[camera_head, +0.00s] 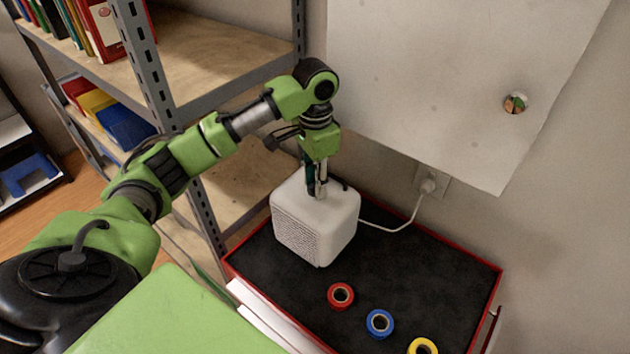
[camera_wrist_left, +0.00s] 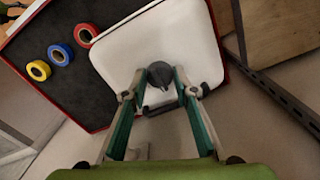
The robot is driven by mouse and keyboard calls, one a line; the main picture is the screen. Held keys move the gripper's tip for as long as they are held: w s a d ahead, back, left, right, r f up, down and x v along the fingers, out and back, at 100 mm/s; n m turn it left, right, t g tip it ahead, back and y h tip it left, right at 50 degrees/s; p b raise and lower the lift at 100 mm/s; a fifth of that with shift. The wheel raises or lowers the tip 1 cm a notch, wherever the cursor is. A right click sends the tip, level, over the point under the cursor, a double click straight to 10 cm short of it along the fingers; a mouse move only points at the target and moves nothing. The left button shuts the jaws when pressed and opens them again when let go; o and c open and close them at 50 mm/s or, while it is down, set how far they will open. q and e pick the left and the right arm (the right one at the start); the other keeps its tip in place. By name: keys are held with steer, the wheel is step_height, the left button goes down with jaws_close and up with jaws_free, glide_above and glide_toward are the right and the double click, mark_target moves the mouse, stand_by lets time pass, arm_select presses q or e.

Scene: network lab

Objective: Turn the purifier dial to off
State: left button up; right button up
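The purifier is a white box with a perforated front (camera_head: 312,222), standing upright at the back left of a black-topped surface. My left gripper (camera_head: 317,190) points down at its top. In the left wrist view, the purifier's white top (camera_wrist_left: 200,35) carries a dark round dial (camera_wrist_left: 160,71) with a pointed edge. The left gripper's two fingers (camera_wrist_left: 160,88) stand on either side of the dial, apart from each other, with the dial between their tips. Whether the tips touch it is hard to tell. In the head view the gripper hides the dial. My right gripper is not in view.
Red (camera_head: 341,296), blue (camera_head: 380,323) and yellow (camera_head: 423,346) tape rolls lie on the red-edged black top (camera_head: 430,270). A white cord runs from the purifier to a wall plug (camera_head: 428,186). A metal shelf (camera_head: 230,85) stands close on the left; a white panel (camera_head: 440,80) hangs behind.

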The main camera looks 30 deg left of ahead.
arm_select(q)
step_height(320, 180, up, 12)
stand_by(0.9)
stand_by(0.5)
